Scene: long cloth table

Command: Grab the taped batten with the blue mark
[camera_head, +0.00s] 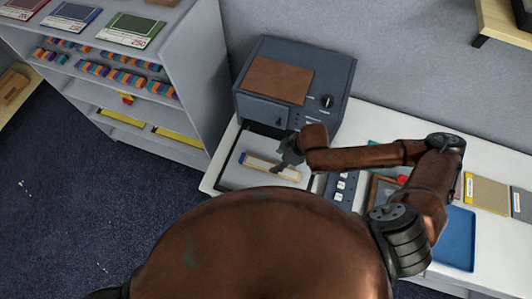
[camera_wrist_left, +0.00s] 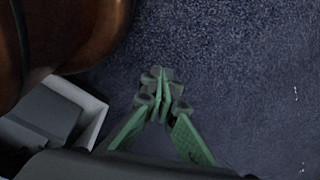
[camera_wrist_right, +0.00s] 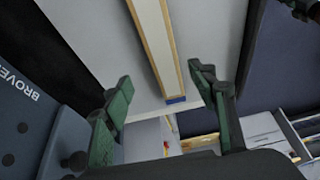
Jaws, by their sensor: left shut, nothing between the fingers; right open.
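The taped batten (camera_head: 268,167) is a pale strip with tan edges, lying on a light grey platform (camera_head: 234,178) in front of a dark blue-grey machine (camera_head: 345,80). In the right wrist view the batten (camera_wrist_right: 156,42) runs up and out of the frame, and its blue mark (camera_wrist_right: 176,100) is at the near end. My right gripper (camera_head: 287,160) is over the batten's right part in the head view. In its wrist view the right gripper (camera_wrist_right: 161,77) is open, with the batten seen between its fingers. My left gripper (camera_wrist_left: 163,82) is shut and empty above the carpet.
A grey shelf unit (camera_head: 208,75) with boards and coloured blocks stands left of the machine. On the white table to the right are a blue tray (camera_head: 456,240) and a tan panel (camera_head: 487,193). Dark blue carpet (camera_head: 60,200) is open at left.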

